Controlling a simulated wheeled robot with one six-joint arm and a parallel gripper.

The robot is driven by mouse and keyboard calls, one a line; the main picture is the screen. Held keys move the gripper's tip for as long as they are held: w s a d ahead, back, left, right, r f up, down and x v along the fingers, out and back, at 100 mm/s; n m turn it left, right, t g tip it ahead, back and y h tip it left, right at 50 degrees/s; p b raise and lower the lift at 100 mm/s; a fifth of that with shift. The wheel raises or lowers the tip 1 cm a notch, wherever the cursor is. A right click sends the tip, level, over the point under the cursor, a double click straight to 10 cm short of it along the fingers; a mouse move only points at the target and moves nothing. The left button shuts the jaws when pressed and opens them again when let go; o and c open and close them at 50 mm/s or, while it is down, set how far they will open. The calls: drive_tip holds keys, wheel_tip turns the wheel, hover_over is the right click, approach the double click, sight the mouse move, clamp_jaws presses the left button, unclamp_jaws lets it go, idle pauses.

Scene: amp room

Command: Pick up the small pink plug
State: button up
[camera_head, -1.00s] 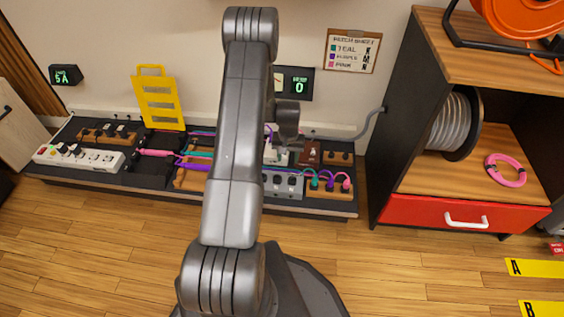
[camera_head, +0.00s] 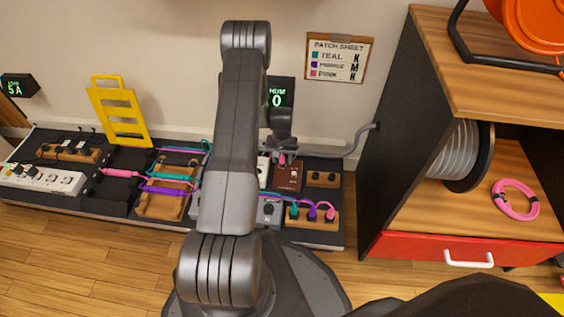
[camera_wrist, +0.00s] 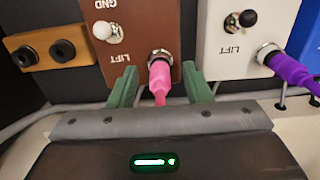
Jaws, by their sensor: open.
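The small pink plug (camera_wrist: 160,80) sits in a round metal jack on a brown box (camera_wrist: 150,25) in the wrist view, its pink tail pointing toward my gripper. My gripper (camera_wrist: 161,90) is open, with one green fingertip on each side of the plug. I see gaps on both sides and no clear contact. In the head view a small pink spot, likely this plug (camera_head: 282,159), shows at the brown box (camera_head: 289,178), just below my gripper (camera_head: 281,142). My arm hides part of the bench there.
A white box with a purple plug (camera_wrist: 290,70) stands close beside the brown box. A wooden socket block (camera_wrist: 50,48) is on the other side. Other teal, purple and pink plugs (camera_head: 330,214) sit in a block in front. A cabinet (camera_head: 385,140) stands at right.

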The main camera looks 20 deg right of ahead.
clamp_jaws()
drive_tip(key=shift+r, duration=0.15)
